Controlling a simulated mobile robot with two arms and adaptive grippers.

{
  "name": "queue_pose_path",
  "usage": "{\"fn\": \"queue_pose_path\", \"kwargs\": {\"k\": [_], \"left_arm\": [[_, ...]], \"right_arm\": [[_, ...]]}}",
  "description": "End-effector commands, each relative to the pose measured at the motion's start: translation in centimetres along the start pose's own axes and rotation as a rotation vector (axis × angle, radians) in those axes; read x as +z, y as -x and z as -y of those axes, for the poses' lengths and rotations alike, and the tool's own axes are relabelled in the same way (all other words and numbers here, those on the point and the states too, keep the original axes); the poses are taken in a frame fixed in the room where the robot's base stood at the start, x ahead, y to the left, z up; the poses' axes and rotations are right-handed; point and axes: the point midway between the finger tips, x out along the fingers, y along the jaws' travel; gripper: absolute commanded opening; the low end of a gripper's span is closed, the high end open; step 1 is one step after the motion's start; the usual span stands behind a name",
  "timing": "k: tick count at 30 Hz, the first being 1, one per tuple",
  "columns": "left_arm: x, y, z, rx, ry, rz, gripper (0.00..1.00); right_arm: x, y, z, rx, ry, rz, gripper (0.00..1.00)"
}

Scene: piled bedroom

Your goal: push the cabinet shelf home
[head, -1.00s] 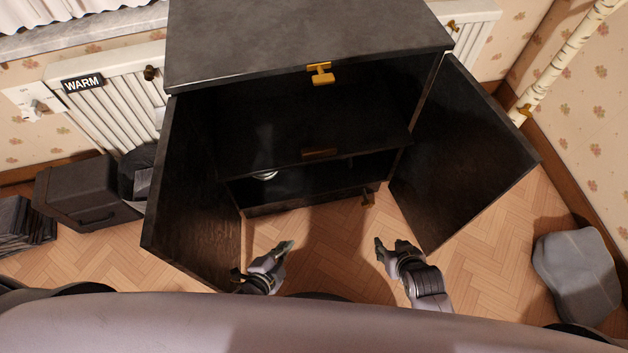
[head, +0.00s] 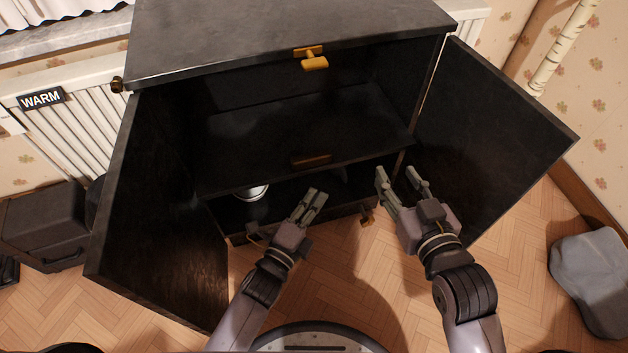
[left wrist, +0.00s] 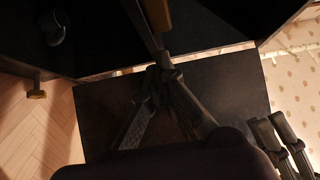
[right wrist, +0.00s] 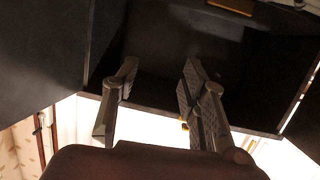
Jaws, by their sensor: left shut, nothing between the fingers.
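The dark cabinet (head: 280,40) stands ahead with both doors open. Its shelf (head: 290,125) lies inside, with a gold handle (head: 310,162) on its front edge; the handle also shows in the left wrist view (left wrist: 157,14) and right wrist view (right wrist: 232,5). I cannot tell how far the shelf stands out. My left gripper (head: 316,193) is shut and empty, just below and in front of the shelf handle. My right gripper (head: 398,174) is open and empty, near the shelf's right front corner, beside the right door (head: 490,140). Contact with the shelf is not clear.
The left door (head: 160,210) and right door flank my arms. A white round object (head: 250,193) sits in the lower compartment. A dark box (head: 45,225) stands left; a grey lump (head: 592,275) lies right.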

Motion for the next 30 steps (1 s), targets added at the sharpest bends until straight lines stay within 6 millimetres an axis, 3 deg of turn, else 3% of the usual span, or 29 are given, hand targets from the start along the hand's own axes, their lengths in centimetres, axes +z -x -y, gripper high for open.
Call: {"fn": "queue_pose_path", "kwargs": {"k": [4, 13, 26, 30], "left_arm": [[0.0, -2.9, -0.1, -0.004, 0.0, -0.001, 0.0], [2.6, -5.1, -0.1, 0.0, -0.001, 0.0, 0.0], [2.9, -5.3, -0.1, 0.001, 0.001, 0.0, 0.0], [3.7, -4.9, 0.0, 0.002, -0.001, 0.001, 0.0]], "right_arm": [[-2.6, -0.3, 0.4, -0.009, -0.002, -0.153, 0.4], [-6.1, 0.2, 0.9, -0.02, -0.005, -0.335, 0.4], [-6.5, 0.3, 0.9, -0.021, -0.006, -0.353, 0.4], [-5.5, 0.1, 0.7, -0.017, -0.004, -0.289, 0.4]]}}
